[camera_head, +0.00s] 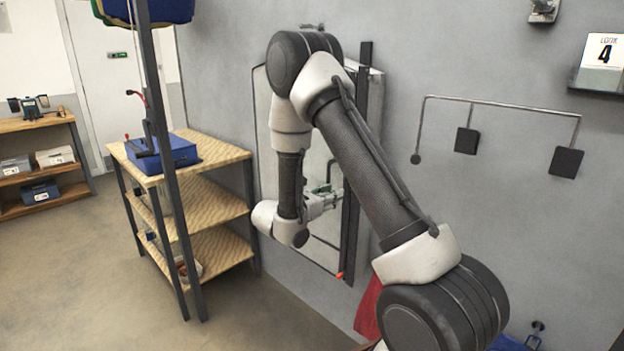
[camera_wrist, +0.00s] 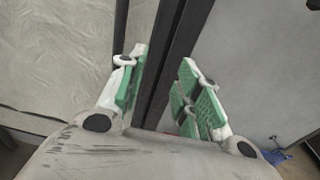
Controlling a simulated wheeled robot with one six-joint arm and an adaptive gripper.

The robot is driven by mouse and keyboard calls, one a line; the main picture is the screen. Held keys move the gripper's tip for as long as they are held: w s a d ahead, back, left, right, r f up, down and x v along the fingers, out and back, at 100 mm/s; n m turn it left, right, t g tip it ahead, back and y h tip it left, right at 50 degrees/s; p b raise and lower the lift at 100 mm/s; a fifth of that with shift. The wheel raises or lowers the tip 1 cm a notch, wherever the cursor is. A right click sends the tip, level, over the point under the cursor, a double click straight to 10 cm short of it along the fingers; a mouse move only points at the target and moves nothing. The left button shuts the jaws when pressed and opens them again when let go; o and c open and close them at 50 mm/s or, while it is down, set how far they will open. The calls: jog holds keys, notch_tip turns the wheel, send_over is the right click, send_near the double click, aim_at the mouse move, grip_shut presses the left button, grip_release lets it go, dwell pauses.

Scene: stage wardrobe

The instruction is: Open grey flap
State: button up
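A tall light grey panel (camera_head: 262,115), which looks like the grey flap, stands against the wall behind my arm; my arm hides much of it. It also fills the left of the wrist view (camera_wrist: 55,55). A dark upright bar (camera_head: 352,225) runs along its right side, with an orange-red tip at the bottom. My gripper (camera_head: 325,198) is in front of the panel, close to the bar. In the wrist view my gripper (camera_wrist: 163,57) is open, its green-padded fingers apart with the dark bar (camera_wrist: 167,65) showing between them. I cannot tell whether either finger touches the bar.
A wooden shelf unit (camera_head: 205,215) with a blue box (camera_head: 175,152) on top stands left of the panel. A dark post (camera_head: 165,150) rises in front of it. A rail with dark plates (camera_head: 466,140) is on the right wall. Open floor (camera_head: 80,280) lies at lower left.

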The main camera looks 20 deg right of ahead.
aim_at(328, 177)
jog(key=w+a+r+n+t, duration=0.2)
jog(key=w+a+t, duration=0.1)
jog(key=w, duration=0.1)
jog(key=x, duration=0.7)
jog(key=shift+d+r, duration=0.15)
jog(key=shift+r, duration=0.2)
grip_shut()
